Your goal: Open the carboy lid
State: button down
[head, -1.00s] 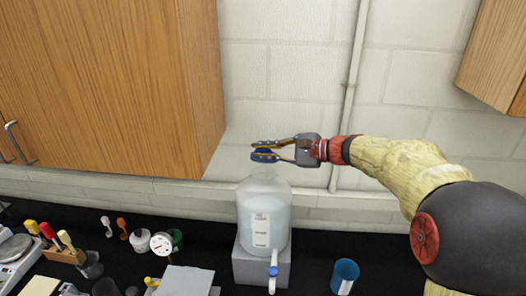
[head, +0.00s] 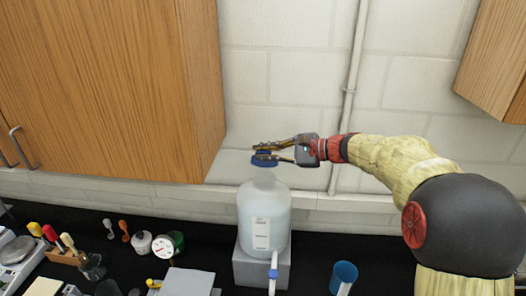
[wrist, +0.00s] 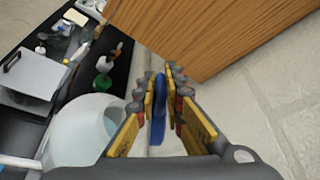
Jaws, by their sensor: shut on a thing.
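The translucent white carboy (head: 264,215) stands upright on a grey block, with a label on its front and a blue-handled spigot (head: 272,275) low down. The blue lid (head: 264,159) is off the carboy, a little above its neck with a gap between. My gripper (head: 268,152) is shut on the lid and comes in from the right. In the wrist view the blue lid (wrist: 159,105) stands on edge between the yellow finger pads, and the carboy's open mouth (wrist: 112,120) shows to the left.
A blue cup (head: 344,275) stands on the black bench right of the carboy. A round gauge (head: 163,246), a bottle and tools stand on the left. A wooden cabinet (head: 110,90) hangs close to the gripper's left. Bare bench lies between carboy and cup.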

jog(key=shift+w+d+r+b, duration=0.15)
jog(key=shift+w+r+b, duration=0.15)
jog(key=shift+w, duration=0.35)
jog(key=shift+w+d+r+b, duration=0.15)
jog(key=shift+w+r, duration=0.1)
jog(key=shift+w, duration=0.35)
jog(key=shift+w+r, duration=0.2)
jog(key=c, duration=1.9)
grip_release()
jog(key=shift+w+f, duration=0.1)
jog(key=shift+f, duration=0.05)
jog(key=v, duration=1.2)
